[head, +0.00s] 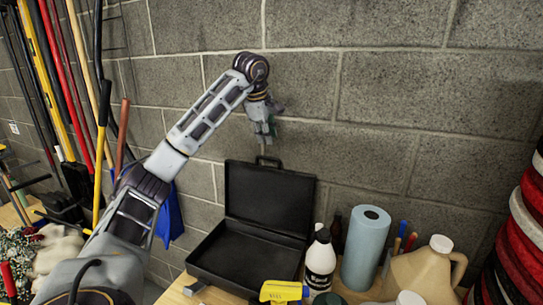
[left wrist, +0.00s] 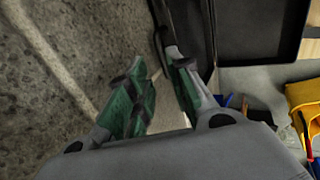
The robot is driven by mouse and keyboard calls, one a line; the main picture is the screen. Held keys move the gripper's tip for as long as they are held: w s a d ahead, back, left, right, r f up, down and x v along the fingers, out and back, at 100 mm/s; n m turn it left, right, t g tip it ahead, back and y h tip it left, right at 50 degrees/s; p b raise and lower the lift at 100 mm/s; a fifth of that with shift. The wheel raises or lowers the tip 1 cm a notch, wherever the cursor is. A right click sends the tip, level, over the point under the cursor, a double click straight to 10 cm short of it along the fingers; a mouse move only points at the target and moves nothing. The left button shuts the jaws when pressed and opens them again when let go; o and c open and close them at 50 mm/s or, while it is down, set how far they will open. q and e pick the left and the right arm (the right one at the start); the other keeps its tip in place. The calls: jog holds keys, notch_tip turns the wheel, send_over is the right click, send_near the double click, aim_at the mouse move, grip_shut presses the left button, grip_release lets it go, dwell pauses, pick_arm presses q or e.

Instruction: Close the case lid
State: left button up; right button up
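The black case stands open on the table, its base (head: 240,262) flat and its lid (head: 270,197) upright near the block wall. The lid's handle (head: 268,161) is on its top edge. My left gripper (head: 268,137) points down just above the handle. In the left wrist view, the gripper (left wrist: 158,82) has its green fingers apart with nothing seen held between them. The lid (left wrist: 207,35) shows edge-on beside the right-hand finger, with the case base (left wrist: 262,28) beyond. Whether a finger touches the handle or lid, I cannot tell. My right gripper is out of view.
Right of the case stand a white bottle (head: 320,262), a blue paper roll (head: 366,248) and a beige jug (head: 425,268). A yellow tool (head: 284,291) lies in front. Long-handled tools (head: 60,90) lean at the left. The block wall (head: 390,110) is close behind the lid.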

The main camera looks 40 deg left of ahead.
pick_arm(q)
send_over(271, 169)
jog(key=shift+w+a+f+p, duration=0.1)
jog(key=shift+w+f+p, duration=0.1)
jog(key=shift+f, duration=2)
jog(key=shift+w+f+p, duration=0.1)
jog(key=shift+f+p, duration=0.1)
jog(key=shift+f, duration=2)
grip_shut()
